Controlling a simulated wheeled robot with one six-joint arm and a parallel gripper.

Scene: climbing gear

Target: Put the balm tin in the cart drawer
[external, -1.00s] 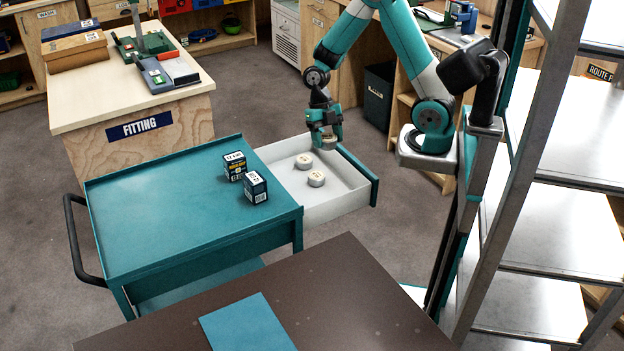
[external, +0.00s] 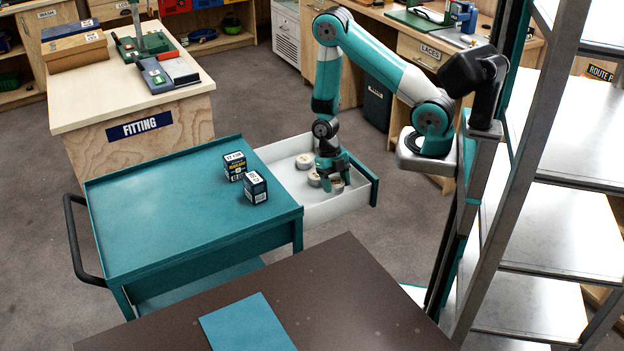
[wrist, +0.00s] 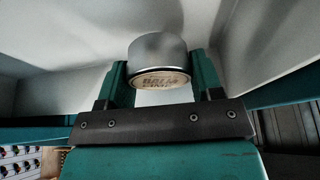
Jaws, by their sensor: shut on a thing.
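The cart drawer (external: 322,210) is pulled open, white inside with a teal front. Two pale round tins stand in it, a far one (external: 304,161) and a nearer one (external: 314,179) beside my gripper. My gripper (external: 332,181) is down inside the drawer, near its front panel, shut on the balm tin (external: 337,186). In the wrist view the balm tin (wrist: 158,52) is a silver cylinder with a tan "BALM" face, between my two teal fingers. I cannot tell whether it touches the drawer floor.
The teal cart top (external: 180,205) carries two small dark boxes, one (external: 234,166) behind the other (external: 255,187). A brown table (external: 330,290) is in front, a metal shelf rack (external: 560,220) at right, and a fitting bench (external: 130,95) at back left.

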